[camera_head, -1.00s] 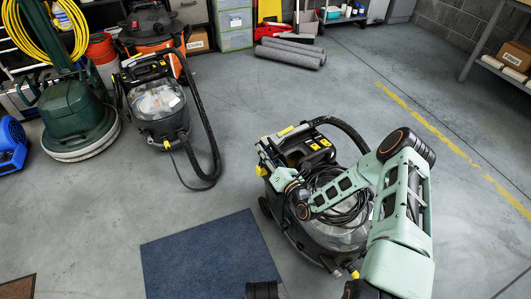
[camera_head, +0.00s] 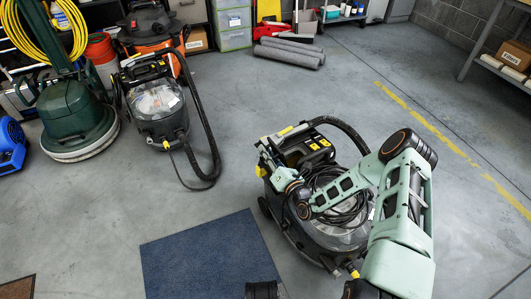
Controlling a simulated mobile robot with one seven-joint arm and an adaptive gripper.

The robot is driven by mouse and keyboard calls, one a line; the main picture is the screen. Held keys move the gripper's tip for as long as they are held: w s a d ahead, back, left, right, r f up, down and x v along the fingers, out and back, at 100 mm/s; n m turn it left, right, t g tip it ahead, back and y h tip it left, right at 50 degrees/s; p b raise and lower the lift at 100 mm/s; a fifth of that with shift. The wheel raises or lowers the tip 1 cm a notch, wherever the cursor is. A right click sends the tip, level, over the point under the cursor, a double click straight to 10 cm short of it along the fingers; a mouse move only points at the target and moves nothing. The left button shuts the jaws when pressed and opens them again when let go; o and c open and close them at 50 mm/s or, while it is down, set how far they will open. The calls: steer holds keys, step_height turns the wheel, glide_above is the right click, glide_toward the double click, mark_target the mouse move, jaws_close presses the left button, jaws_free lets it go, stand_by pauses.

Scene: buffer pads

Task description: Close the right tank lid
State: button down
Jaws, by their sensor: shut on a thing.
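A black floor-cleaning machine (camera_head: 288,223) with yellow fittings stands right of centre. Its clear, dome-like tank part (camera_head: 338,237) shows under a coil of black cable and my pale green arm. My arm comes from the bottom right, bends above the machine and reaches left to its wrist, close over the machine's left side. My fingers cannot be made out against the black machine, nor can what they touch. The lid's edge and angle are hidden by my arm and the cable. A similar machine (camera_head: 160,125) with a clear dome stands at the upper left.
A blue mat (camera_head: 205,262) lies on the floor left of the near machine. A green floor polisher (camera_head: 78,120) and a blue blower (camera_head: 10,145) stand at the left. Rolled grey mats (camera_head: 290,52) lie at the back. The floor right of the machine is clear.

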mark_target(269, 137)
steer(key=shift+w+d+r+m+p, duration=0.25)
steer(key=shift+r+m, duration=0.1)
steer(key=shift+r, duration=0.15)
steer(key=shift+w+d+r+m+p, duration=0.1)
steer(key=shift+w+d+r+m, duration=0.1)
steer(key=shift+r+m, duration=0.2)
steer(key=shift+w+d+r+m, duration=0.3)
steer(key=shift+d+m, duration=0.2)
steer(key=shift+m, duration=0.1)
steer(key=shift+w+d+r+m, duration=0.2)
steer(key=shift+w+d+m, duration=0.1)
steer(key=shift+d+m, duration=0.2)
steer(key=shift+w+d+r+m, duration=0.1)
steer(key=shift+w+d+m, duration=0.3)
steer(key=shift+d+m, duration=0.25)
steer(key=shift+w+d+r+m, duration=0.1)
steer(key=shift+w+d+m, duration=0.35)
steer(key=shift+d, duration=0.25)
steer(key=shift+w+d+m, duration=0.35)
steer(key=shift+d+m, duration=0.3)
steer(key=shift+d, duration=0.1)
steer(key=c, duration=2.1)
jaws_free()
steer(key=shift+o, duration=0.3)
